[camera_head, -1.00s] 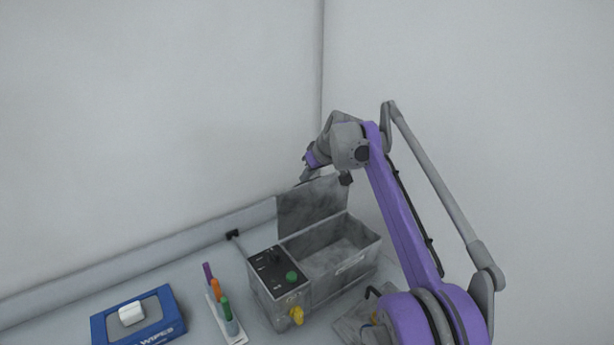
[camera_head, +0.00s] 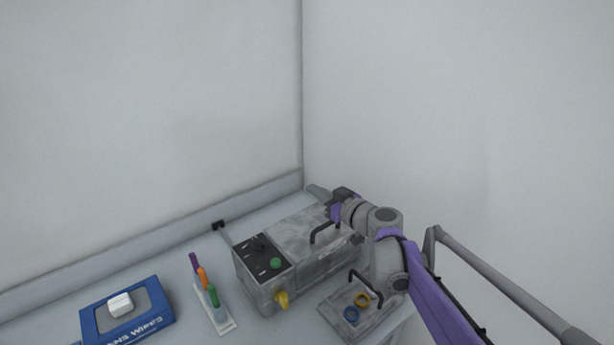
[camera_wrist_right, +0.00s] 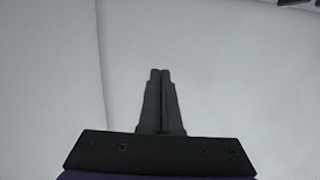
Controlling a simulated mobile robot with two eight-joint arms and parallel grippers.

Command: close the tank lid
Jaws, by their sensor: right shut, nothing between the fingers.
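The tank (camera_head: 325,268) is a grey metal box with a control panel at its left end. Its grey lid (camera_head: 290,235) lies flat over the opening, with a black handle (camera_head: 323,232) on top. My right gripper (camera_head: 316,191) is at the far right of the lid, its fingers pointing to the upper left. In the right wrist view, its two dark fingers (camera_wrist_right: 160,78) are together with nothing between them. My right wrist hides the lid's right end, and I cannot tell whether the gripper touches it. My left gripper is not in view.
A tray (camera_head: 335,317) with a black handle and blue and yellow rings sits in front of the tank. A marker rack (camera_head: 222,319) and a blue wipes box (camera_head: 99,318) stand to the left. Walls close off the back and right.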

